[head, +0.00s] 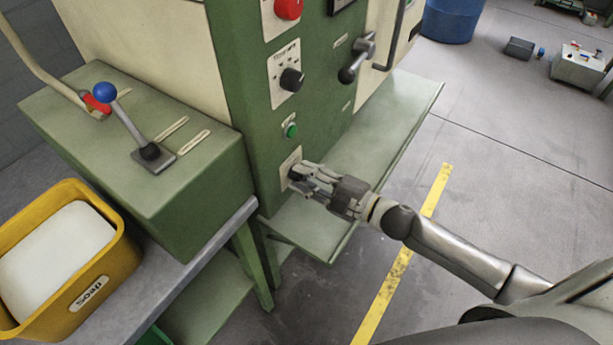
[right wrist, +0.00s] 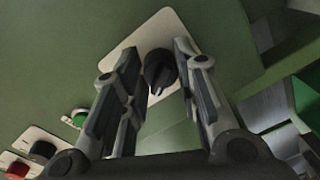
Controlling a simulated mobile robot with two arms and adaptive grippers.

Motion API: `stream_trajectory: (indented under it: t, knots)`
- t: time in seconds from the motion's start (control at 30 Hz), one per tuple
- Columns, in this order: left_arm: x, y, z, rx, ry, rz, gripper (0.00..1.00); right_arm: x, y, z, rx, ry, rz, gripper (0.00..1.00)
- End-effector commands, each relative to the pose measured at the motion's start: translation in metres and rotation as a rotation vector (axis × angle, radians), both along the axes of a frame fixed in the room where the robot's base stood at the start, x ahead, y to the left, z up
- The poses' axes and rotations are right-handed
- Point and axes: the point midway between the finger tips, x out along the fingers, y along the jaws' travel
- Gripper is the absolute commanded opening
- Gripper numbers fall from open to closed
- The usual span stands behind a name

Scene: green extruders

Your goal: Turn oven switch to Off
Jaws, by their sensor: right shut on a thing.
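The oven switch is a black rotary knob (right wrist: 160,72) on a pale plate, low on the green front of the machine. The plate (head: 289,163) shows in the head view, where my fingers mostly hide the knob. My right gripper (head: 300,179) is at this plate. In the right wrist view its two fingers (right wrist: 158,58) stand on either side of the knob, shut on it. The pointer mark of the knob faces down in that view. The knob's labels cannot be read. My left gripper is not in view.
Above the switch are a green button (head: 291,130), another black knob (head: 291,79) and a red button (head: 288,9). A grey handle (head: 358,58) juts out to their right. A green ledge (head: 405,105) lies beside the machine. A yellow soap bin (head: 112,262) stands at left.

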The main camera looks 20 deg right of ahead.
Motion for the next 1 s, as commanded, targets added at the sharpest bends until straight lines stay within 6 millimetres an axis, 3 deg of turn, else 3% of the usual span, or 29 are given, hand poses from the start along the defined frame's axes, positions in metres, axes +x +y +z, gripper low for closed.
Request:
stream_trajectory:
  t: [0.03, 0.2, 0.63, 1.0]
  knots:
    - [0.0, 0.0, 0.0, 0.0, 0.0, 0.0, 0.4, 0.0, 0.0, -0.001, -0.001, 0.0, 0.0, 0.3]
    - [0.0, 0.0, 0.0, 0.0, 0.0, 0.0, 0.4, 0.0, 0.0, 0.0, -0.001, 0.001, 0.0, 0.5]
    - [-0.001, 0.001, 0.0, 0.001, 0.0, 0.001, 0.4, -0.005, -0.004, 0.0, 0.0, 0.002, -0.001, 0.5]
    - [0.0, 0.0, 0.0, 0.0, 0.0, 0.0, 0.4, -0.046, -0.037, 0.001, 0.0, 0.005, 0.001, 0.5]
